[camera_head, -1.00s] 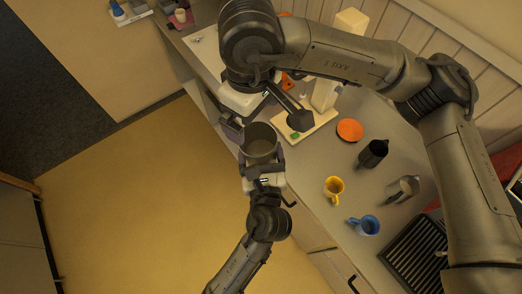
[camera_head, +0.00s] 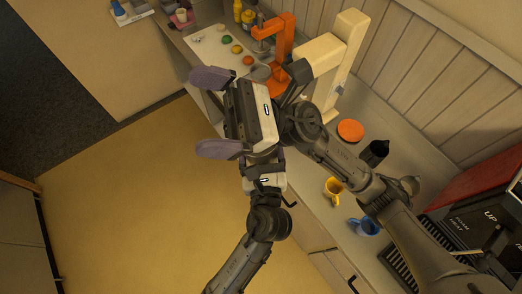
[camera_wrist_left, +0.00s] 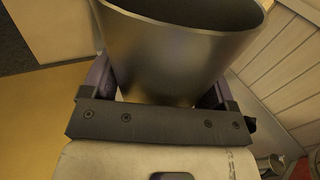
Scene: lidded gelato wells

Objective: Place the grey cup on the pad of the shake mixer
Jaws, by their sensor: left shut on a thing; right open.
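The grey cup (camera_wrist_left: 180,55) fills the top of the left wrist view. It is a wide metal cup with an open rim, held between the fingers of my left gripper (camera_wrist_left: 160,92), which is shut on it. In the head view the cup is hidden behind my right gripper (camera_head: 215,113). My right gripper is open, with its two purple fingers spread to the left and nothing visible between them. The cream shake mixer (camera_head: 343,55) stands on the counter to the upper right. Its pad is hidden behind my right arm.
An orange stand (camera_head: 286,40) is beside the mixer. An orange disc (camera_head: 350,130), dark pitcher (camera_head: 373,152), yellow mug (camera_head: 334,188) and blue mug (camera_head: 366,226) stand along the counter. A red machine (camera_head: 485,180) is at the right. Open floor lies left of the counter.

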